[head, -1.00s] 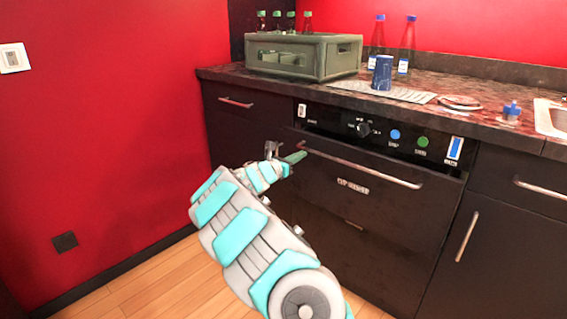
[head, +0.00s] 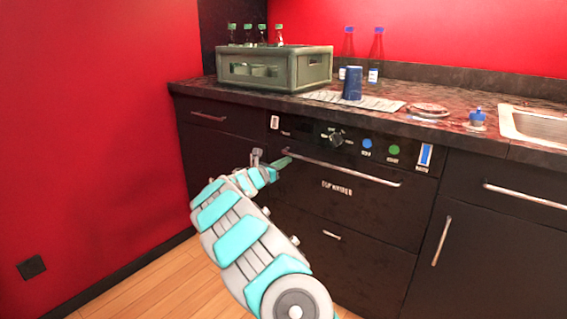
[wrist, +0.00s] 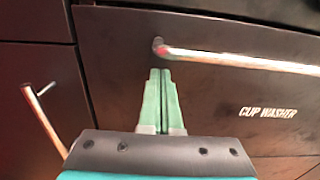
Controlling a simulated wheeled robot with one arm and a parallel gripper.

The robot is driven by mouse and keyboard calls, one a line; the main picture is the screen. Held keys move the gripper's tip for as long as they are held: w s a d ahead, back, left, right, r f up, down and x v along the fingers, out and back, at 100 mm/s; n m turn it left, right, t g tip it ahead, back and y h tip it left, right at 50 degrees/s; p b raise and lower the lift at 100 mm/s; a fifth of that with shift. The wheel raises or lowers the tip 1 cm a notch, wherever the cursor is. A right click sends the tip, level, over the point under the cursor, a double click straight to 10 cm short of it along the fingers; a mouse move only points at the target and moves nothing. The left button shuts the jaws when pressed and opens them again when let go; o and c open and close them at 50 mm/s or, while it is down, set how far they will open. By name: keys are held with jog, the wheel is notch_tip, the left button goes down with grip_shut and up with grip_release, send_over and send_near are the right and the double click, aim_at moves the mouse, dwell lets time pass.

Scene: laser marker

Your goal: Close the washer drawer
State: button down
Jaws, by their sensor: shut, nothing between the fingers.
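The washer drawer (head: 345,205) is the dark front marked "CUP WASHER" with a long metal handle (head: 340,173), below the control panel. In the head view it looks nearly flush with the cabinet; any small gap is hard to tell. It also fills much of the wrist view (wrist: 215,95). My gripper (head: 287,161) is shut and empty, its green fingertips (wrist: 160,72) at the drawer's upper left, just below the handle's left end. The tips look close against the drawer front; I cannot tell if they touch.
A control panel (head: 350,142) sits under the countertop (head: 395,113). A grey-green crate (head: 275,70) with bottles and a blue cup (head: 352,83) stand on top. A cabinet with a handle (head: 441,241) is on the right. Wooden floor (head: 150,292) lies in front.

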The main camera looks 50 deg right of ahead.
jog(key=shift+w+r, duration=0.1)
jog(key=shift+r, duration=0.25)
jog(key=s+a+b, duration=0.1)
jog(key=a, duration=1.3)
jog(key=shift+f, duration=0.35)
jog(key=shift+s, duration=0.1)
